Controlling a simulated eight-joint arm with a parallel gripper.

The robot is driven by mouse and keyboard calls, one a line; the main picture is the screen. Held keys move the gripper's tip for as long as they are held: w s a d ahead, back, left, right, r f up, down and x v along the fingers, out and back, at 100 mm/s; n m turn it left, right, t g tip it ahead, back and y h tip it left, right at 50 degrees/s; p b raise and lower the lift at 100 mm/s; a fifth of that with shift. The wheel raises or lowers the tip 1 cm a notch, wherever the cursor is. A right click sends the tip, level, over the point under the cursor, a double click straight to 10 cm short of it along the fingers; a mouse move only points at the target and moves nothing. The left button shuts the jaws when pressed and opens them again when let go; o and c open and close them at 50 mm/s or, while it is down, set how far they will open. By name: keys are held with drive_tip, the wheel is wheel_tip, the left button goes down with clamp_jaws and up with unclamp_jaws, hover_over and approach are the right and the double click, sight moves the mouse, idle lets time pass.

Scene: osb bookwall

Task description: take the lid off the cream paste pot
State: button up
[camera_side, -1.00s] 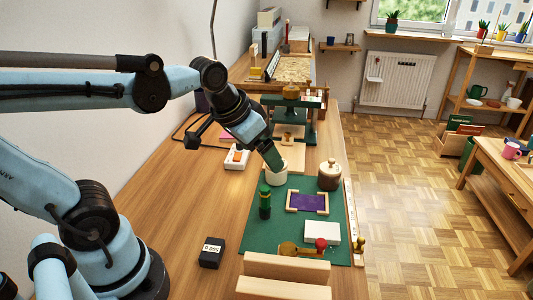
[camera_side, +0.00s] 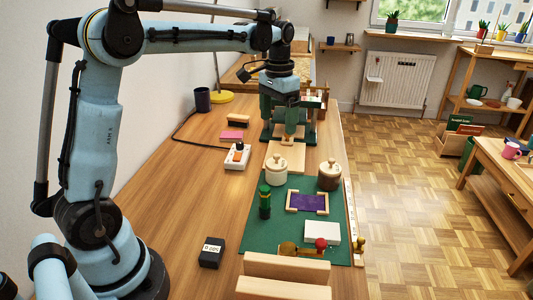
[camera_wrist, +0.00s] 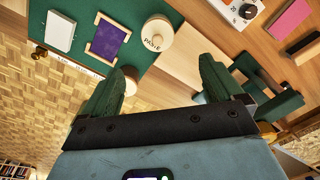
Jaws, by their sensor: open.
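The cream paste pot (camera_side: 276,176) stands upright on the back left part of the green mat (camera_side: 256,229). Its cream lid (camera_side: 276,163) with a knob is on it. In the wrist view the pot (camera_wrist: 158,47) shows the word PASTE and lies beyond the fingertips. My gripper (camera_side: 281,114) is above and behind the pot, apart from it, in front of a green press. In the wrist view my gripper (camera_wrist: 157,78) has its green fingers wide apart with nothing between them.
A brown pot with a cream lid (camera_side: 330,177) stands close right of the cream pot; the left finger partly hides it in the wrist view. A green bottle (camera_side: 264,203) stands in front. A purple framed piece (camera_side: 308,202) and a white block (camera_side: 322,233) lie nearby.

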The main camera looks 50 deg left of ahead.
sight(277, 155)
drive_tip(key=f, duration=1.1)
drive_tip(key=shift+s+d+f, duration=0.2)
drive_tip(key=shift+f, duration=0.05)
drive_tip(key=c, duration=1.1)
